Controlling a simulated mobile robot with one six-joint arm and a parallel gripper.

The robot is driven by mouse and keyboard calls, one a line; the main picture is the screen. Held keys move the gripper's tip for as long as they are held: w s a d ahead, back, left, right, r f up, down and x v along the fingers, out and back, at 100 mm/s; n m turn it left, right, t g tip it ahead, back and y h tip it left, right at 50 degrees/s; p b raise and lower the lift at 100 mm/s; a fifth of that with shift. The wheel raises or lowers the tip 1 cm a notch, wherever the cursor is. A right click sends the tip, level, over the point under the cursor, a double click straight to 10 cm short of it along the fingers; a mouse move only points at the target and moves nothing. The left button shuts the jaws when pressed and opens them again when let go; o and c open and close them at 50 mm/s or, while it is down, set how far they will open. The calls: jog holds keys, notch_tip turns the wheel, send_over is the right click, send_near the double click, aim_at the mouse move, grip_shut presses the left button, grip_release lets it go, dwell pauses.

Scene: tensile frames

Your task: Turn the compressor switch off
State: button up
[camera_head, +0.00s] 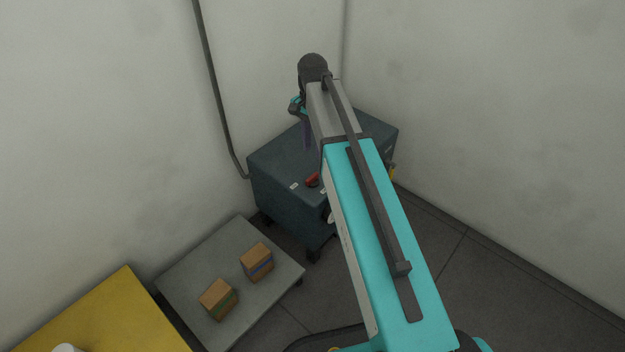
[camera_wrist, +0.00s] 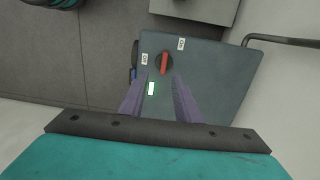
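The compressor (camera_head: 275,165) is a dark blue-grey box on the floor in the corner. On its top is a red switch knob (camera_head: 312,179), which also shows in the wrist view (camera_wrist: 164,63) as a red bar on a dark round base.
A grey low table (camera_head: 185,275) with two brown boxes (camera_head: 257,262) stands left of the compressor. A yellow surface (camera_head: 110,315) is at the lower left. A pipe (camera_head: 212,80) runs down the wall behind the compressor. Floor at the right is clear.

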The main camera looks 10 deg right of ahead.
aim_at(312, 176)
jog(key=shift+w+r+b, duration=0.35)
jog(key=shift+w+r, duration=0.05)
jog(key=shift+r, duration=0.2)
jog(key=shift+f, duration=0.1)
notch_tip(312, 176, down, 14)
jog(key=b, duration=0.4)
dwell(0.4)
jog(key=shift+c, duration=0.5)
grip_shut()
